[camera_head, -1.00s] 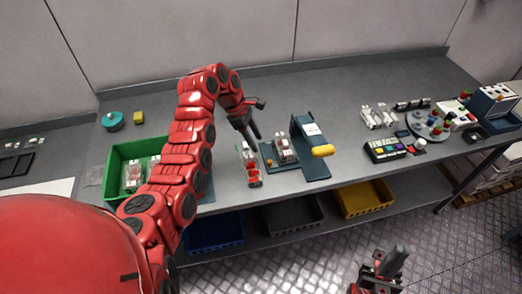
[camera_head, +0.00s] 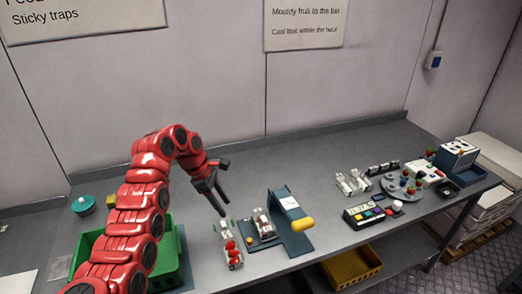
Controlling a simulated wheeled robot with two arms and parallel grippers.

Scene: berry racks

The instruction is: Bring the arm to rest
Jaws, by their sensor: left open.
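My left arm is red and arches in from the lower left of the head view. Its gripper (camera_head: 215,190) is open and empty, pointing down above the bench, a little above and behind a clear punnet with red berries (camera_head: 233,252). The gripper appears apart from the punnet. My right gripper is not in view.
The grey bench (camera_head: 330,155) has a green crate (camera_head: 172,262) partly behind my arm. A blue press-like stand with a yellow handle (camera_head: 302,224) is right of the punnet. A button box (camera_head: 366,215) and round grey turntable (camera_head: 395,184) are further right. A yellow bin (camera_head: 352,268) sits below.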

